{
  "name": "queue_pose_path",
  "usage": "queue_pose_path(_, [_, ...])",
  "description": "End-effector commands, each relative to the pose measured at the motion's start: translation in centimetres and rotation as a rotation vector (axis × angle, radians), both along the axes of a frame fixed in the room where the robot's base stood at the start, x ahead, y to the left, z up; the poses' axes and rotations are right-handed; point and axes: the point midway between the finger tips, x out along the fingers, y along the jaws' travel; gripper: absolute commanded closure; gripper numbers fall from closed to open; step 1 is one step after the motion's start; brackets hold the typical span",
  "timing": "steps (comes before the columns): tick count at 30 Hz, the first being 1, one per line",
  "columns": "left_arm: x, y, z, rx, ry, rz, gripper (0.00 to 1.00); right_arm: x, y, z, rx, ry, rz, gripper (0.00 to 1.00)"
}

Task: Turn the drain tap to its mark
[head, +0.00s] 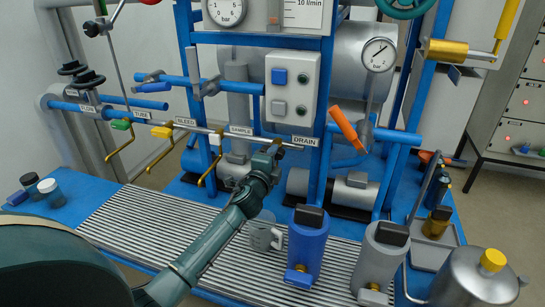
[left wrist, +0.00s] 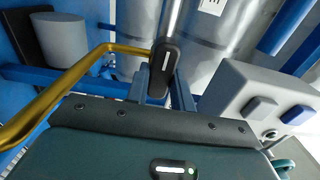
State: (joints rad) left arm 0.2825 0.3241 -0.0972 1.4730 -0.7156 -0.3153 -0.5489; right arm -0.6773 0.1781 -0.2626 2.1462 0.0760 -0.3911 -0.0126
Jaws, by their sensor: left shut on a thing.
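The DRAIN label (head: 305,141) is at the right end of the row of taps along the pipe. My left gripper (head: 268,158) is at the drain tap, just left of and below this label. In the left wrist view, my left gripper (left wrist: 160,88) is shut on the black handle of the drain tap (left wrist: 164,58), which has a pale stripe. The handle sits across a grey metal pipe. The tap's mark cannot be made out, and the gripper hides much of the handle in the head view. My right gripper is not in view.
A brass spout (left wrist: 60,82) bends close by on the left in the wrist view. A grey button box (head: 291,88) stands above the drain tap, and an orange lever (head: 345,127) sticks out to its right. A clear mug (head: 264,234) and a blue canister (head: 307,243) stand below.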

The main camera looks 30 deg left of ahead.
Motion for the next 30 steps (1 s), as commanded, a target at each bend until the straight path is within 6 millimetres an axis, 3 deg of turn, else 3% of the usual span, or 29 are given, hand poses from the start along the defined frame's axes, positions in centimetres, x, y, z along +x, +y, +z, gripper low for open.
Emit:
queue_pose_path(9, [0.0, 0.0, 0.0, 0.003, 0.0, 0.001, 0.55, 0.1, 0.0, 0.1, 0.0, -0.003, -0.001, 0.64])
queue_pose_path(19, [-0.6, -0.1, -0.1, 0.002, 0.001, 0.0, 0.55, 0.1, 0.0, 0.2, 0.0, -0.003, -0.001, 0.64])
queue_pose_path(23, [-2.4, -0.5, -0.1, 0.001, 0.001, -0.001, 0.55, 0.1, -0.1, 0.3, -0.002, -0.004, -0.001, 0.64])
queue_pose_path(30, [-7.7, -1.6, -0.1, 0.002, 0.001, -0.001, 0.55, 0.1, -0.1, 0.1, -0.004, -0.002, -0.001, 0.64])
